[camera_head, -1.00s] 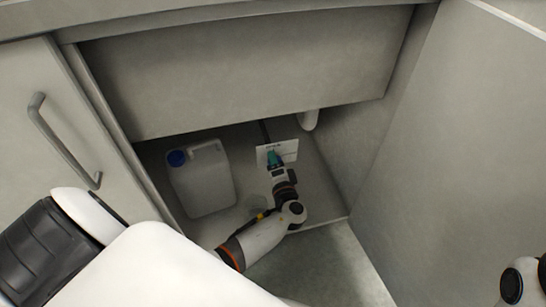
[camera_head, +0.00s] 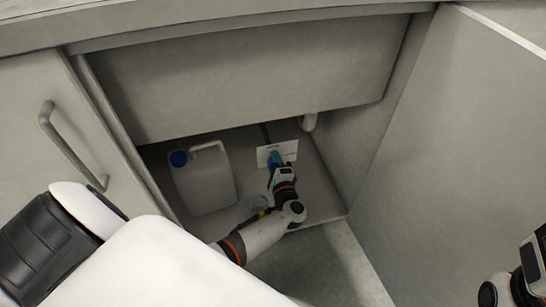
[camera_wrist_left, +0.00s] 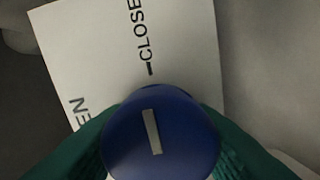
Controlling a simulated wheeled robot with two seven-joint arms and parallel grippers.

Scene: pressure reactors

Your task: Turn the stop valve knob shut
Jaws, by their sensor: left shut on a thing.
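The stop valve knob (camera_wrist_left: 175,150) is round and blue with a white line across its face. In the left wrist view the line points up, tilted slightly left, roughly towards the tick beside the word CLOSE on the white label (camera_wrist_left: 185,45). My left gripper (camera_head: 275,158) is at the label at the back of the cabinet floor. Its green fingers press on both sides of the knob, shut on it. In the head view the knob is mostly hidden by the gripper. Only links of my right arm show at the right edge; its fingers are out of view.
A whitish jug (camera_head: 205,185) with a blue cap stands left of my left gripper inside the cabinet. The cabinet's side wall (camera_head: 365,140) is to the right, and a panel (camera_head: 260,75) hangs above.

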